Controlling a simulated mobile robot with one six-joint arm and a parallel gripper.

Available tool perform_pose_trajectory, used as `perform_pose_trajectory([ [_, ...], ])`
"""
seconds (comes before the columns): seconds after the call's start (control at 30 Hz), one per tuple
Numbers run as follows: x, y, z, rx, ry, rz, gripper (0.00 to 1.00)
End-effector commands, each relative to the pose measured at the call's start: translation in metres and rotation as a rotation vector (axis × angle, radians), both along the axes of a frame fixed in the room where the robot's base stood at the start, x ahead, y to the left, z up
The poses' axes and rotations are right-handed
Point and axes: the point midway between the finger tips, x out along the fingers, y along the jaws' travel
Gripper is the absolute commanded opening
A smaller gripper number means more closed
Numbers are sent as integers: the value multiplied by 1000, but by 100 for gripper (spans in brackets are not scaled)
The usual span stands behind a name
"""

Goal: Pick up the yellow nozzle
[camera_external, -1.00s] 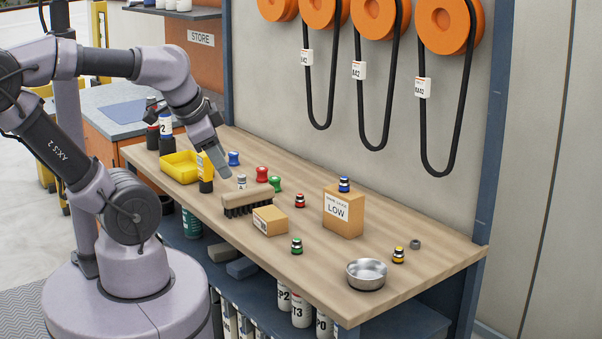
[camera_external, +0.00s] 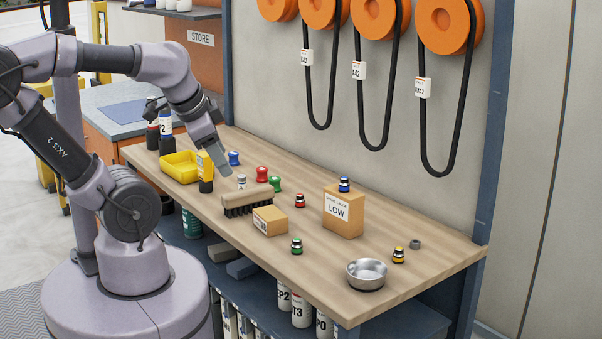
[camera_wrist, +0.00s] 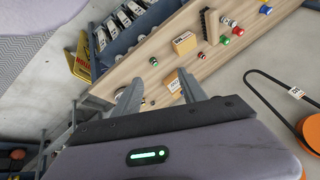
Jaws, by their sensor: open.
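The yellow nozzle (camera_external: 398,255), a small yellow and black piece, stands upright near the right end of the wooden workbench, right of a round metal bowl. My gripper (camera_external: 222,168) is open and empty, raised above the left half of the bench, far to the left of the nozzle. In the wrist view the open fingers of my gripper (camera_wrist: 160,95) point over the bench. I cannot make out the yellow nozzle clearly there.
Around the bench (camera_external: 440,255) stand a metal bowl (camera_external: 366,283), a LOW box (camera_external: 345,213) with a blue nozzle on top, a green nozzle (camera_external: 297,246), a red nozzle (camera_external: 300,200), a small box (camera_external: 270,221) and a brush (camera_external: 247,200). Belts (camera_external: 318,115) hang behind.

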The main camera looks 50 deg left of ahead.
Motion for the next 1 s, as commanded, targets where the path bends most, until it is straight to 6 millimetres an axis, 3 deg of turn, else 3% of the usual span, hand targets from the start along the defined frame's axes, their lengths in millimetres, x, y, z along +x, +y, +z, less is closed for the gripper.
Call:
perform_pose_trajectory([
  [0.17, 0, 0, 0, 0, 0, 1, 49],
  [0.27, 15, -5, 10, -72, 3, 91, 49],
  [0.37, 67, -24, 31, -300, 22, 408, 49],
  [0.47, 146, -54, 36, -585, 69, 897, 49],
  [0.5, 177, -66, 29, -682, 91, 1105, 49],
  [0.6, 246, -98, -2, -865, 148, 1612, 49],
  [0.7, 293, -123, -42, -957, 187, 2028, 49],
  [0.83, 321, -142, -78, -994, 207, 2346, 49],
  [1.0, 330, -151, -117, -996, 208, 2433, 49],
])
